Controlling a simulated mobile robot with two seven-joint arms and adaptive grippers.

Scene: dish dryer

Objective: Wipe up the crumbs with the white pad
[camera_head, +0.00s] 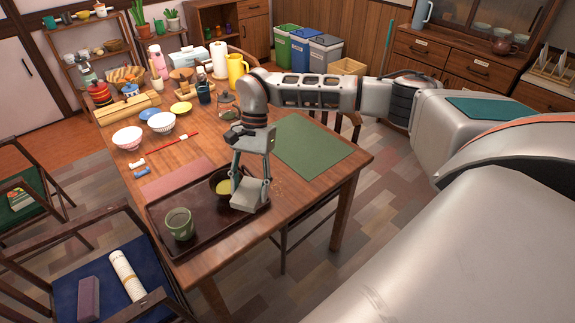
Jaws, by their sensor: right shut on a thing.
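My right gripper (251,184) reaches in from the right, points down over the right end of the dark tray (160,219) and is shut. A pale grey-white block, apparently the white pad (246,197), is between its fingers; gripper and pad are hard to tell apart. Whether the pad touches the surface below I cannot tell. Small pale crumbs (277,186) lie on the wooden table just right of the gripper, between the tray and the green mat (308,146). My left gripper is not in view.
A green cup (179,223) stands on the tray. A dark bowl (222,188) with yellowish contents is beside the gripper, partly hidden by it. Red chopsticks (175,147) and bowls (161,124) lie further left. The green mat is bare. A chair (115,278) stands in front.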

